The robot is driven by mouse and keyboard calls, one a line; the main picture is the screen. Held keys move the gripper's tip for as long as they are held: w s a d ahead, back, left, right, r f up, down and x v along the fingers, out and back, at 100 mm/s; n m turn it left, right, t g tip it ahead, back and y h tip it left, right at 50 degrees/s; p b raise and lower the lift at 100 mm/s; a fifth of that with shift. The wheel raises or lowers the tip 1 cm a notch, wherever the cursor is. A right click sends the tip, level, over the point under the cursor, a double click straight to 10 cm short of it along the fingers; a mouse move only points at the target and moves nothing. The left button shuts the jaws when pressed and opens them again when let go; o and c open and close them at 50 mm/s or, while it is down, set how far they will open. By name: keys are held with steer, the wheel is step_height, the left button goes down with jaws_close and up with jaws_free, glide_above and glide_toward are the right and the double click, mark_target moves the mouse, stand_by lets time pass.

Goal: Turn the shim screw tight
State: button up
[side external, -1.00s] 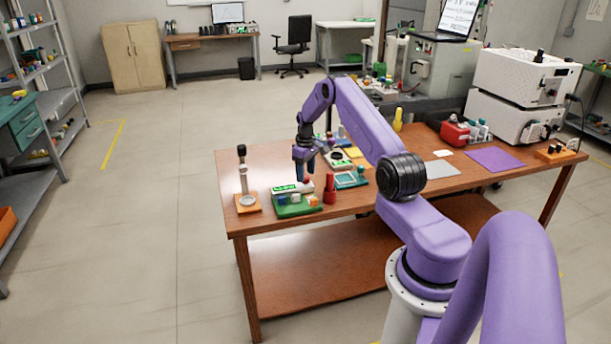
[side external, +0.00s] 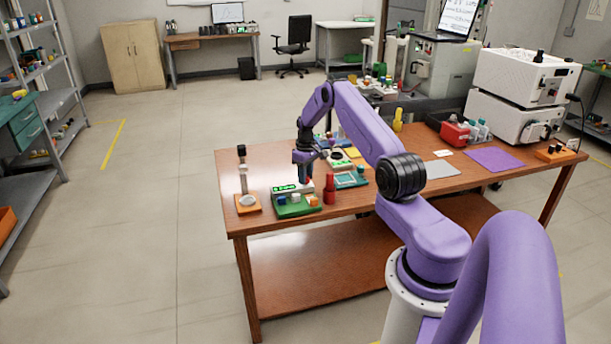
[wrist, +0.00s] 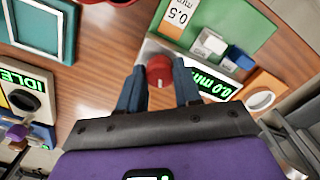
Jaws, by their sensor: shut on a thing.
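The shim screw appears as a round red knob (wrist: 159,70) in the wrist view, beside a green lit readout (wrist: 214,86) showing 0.0 mm. My gripper (wrist: 159,78) has its two blue-grey fingers on either side of the knob, shut on it. A green board (side external: 297,209) with small blocks lies in front of the device; in the wrist view the board (wrist: 243,20) carries a 0.5 mm label.
An orange stand (side external: 247,204) with a post is left of the device. A red bottle-like object (side external: 329,190) and a teal-framed tray (side external: 350,180) stand close on the right. A purple mat (side external: 494,159) lies farther right. The table's front edge is near the green board.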

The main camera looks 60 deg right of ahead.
steer(key=shift+m, duration=2.7)
steer(key=o, duration=1)
steer(key=shift+o, duration=0.2)
step_height(320, 180, up, 18)
steer(key=shift+f, duration=0.25)
